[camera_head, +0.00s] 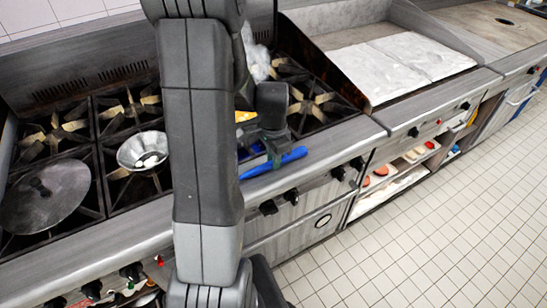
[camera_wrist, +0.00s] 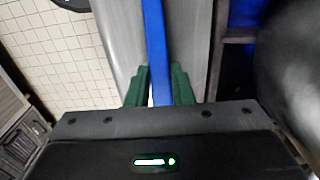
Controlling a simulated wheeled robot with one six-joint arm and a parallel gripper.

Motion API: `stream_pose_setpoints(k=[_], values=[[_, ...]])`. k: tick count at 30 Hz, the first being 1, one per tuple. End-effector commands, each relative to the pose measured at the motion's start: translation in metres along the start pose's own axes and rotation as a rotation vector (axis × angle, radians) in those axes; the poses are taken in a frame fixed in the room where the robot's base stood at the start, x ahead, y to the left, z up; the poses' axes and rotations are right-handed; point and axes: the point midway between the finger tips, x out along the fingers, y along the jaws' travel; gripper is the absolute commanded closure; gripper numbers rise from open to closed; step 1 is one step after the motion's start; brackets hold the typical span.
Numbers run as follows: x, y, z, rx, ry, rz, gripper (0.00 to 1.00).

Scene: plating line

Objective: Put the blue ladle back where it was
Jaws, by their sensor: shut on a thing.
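The blue ladle (camera_head: 288,159) shows in the head view as a blue handle over the grey front ledge of the stove. My gripper (camera_head: 270,150) is shut on this handle. In the wrist view the blue handle (camera_wrist: 155,40) runs up between the two green fingers of my gripper (camera_wrist: 159,76), which close on it from both sides. The ladle's bowl end cannot be made out. My arm hides the middle of the stove in the head view.
A metal bowl (camera_head: 130,152) with white pieces and a dark round lid (camera_head: 45,200) sit on the left burners. A yellow item (camera_head: 243,116) lies behind my gripper. The tiled floor (camera_head: 440,225) is clear.

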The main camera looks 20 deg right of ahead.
Motion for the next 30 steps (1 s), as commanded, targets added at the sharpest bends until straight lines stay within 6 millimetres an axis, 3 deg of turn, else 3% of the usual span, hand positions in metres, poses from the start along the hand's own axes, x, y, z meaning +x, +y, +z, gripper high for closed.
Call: stream_pose_setpoints(k=[4,5,8,20,30], values=[[0.004,0.0,0.0,0.0,0.0,0.0,1.0],[0.003,0.0,0.0,0.0,0.0,0.0,0.76],[0.003,0.0,0.0,0.0,0.0,0.0,0.58],[-0.004,0.0,0.0,0.0,0.001,-0.001,0.58],[-0.066,-0.001,-0.001,0.0,0.004,-0.006,0.58]])
